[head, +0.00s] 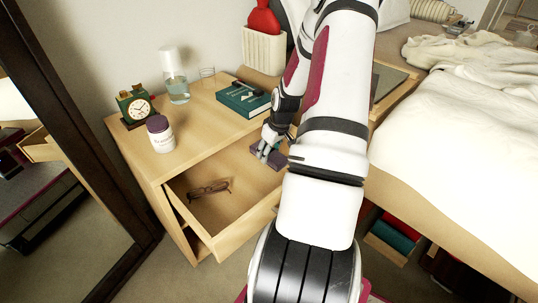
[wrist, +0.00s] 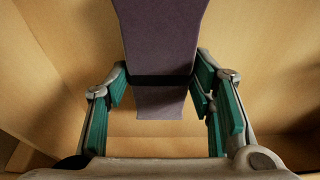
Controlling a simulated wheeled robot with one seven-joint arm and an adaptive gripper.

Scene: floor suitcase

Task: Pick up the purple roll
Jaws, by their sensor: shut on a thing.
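The purple roll (wrist: 160,45) is a dull purple bundle with a black band around it, seen in the middle of the wrist view. My gripper (wrist: 161,82) is shut on it, with a green-padded finger at each side near the band. In the head view the purple roll (head: 267,157) shows partly at the right part of the open drawer (head: 222,209), with my gripper (head: 267,149) at it. My arm hides the rest of it. I cannot tell whether the roll touches the drawer floor.
Glasses (head: 209,189) lie in the drawer's left part. On the nightstand top stand a clock (head: 138,107), a purple-lidded jar (head: 160,134), a clear bottle (head: 175,77) and a teal book (head: 243,98). A bed (head: 460,150) is at the right, a mirror (head: 60,190) at the left.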

